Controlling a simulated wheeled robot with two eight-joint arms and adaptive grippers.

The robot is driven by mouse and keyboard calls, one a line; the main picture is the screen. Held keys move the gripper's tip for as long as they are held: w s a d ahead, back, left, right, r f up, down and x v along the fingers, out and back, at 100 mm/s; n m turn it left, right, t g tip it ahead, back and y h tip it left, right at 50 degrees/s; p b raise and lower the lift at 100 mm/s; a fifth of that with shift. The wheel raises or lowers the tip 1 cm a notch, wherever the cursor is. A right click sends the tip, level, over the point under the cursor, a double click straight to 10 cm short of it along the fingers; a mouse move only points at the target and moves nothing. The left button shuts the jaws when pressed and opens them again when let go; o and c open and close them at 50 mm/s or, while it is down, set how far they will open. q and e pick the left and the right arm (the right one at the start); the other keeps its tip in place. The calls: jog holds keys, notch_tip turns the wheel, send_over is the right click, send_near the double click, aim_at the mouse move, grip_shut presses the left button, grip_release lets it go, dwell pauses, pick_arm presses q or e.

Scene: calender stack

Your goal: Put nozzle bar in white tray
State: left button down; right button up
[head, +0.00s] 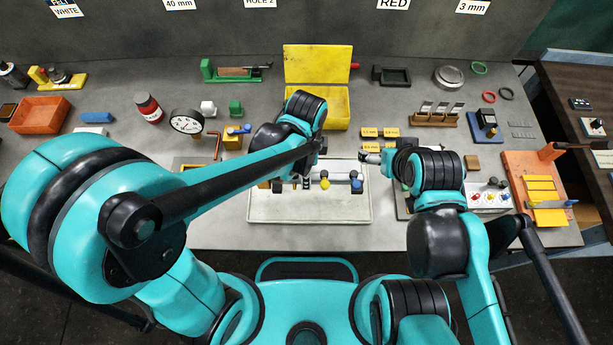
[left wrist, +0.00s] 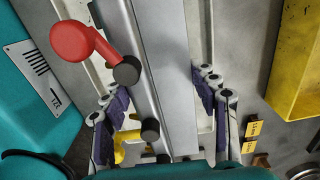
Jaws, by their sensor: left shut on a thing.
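The nozzle bar is a grey metal bar with black fittings and coloured nozzles. In the left wrist view the bar (left wrist: 162,60) runs between the fingers of my left gripper (left wrist: 165,115), which is shut on it. A red nozzle (left wrist: 78,42) and a yellow nozzle (left wrist: 128,145) stick out on its left side. In the head view the bar, with its yellow nozzle (head: 325,183) and blue nozzle (head: 356,186), is over the white tray (head: 310,211); I cannot tell whether it touches. My left arm hides part of it. My right gripper (head: 370,155) is just beyond the tray's right back corner.
An open yellow box (head: 316,66) stands behind the tray. Yellow labels (head: 378,132) lie behind my right gripper. A dial gauge (head: 186,122) is at left and an orange stand (head: 540,190) at right. A strip of the tray's front is bare.

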pick_arm(q)
jog(key=shift+f+b, duration=0.75)
jog(key=shift+f, duration=1.15)
jog(key=shift+f, duration=0.15)
jog(key=shift+c, duration=2.3)
grip_release()
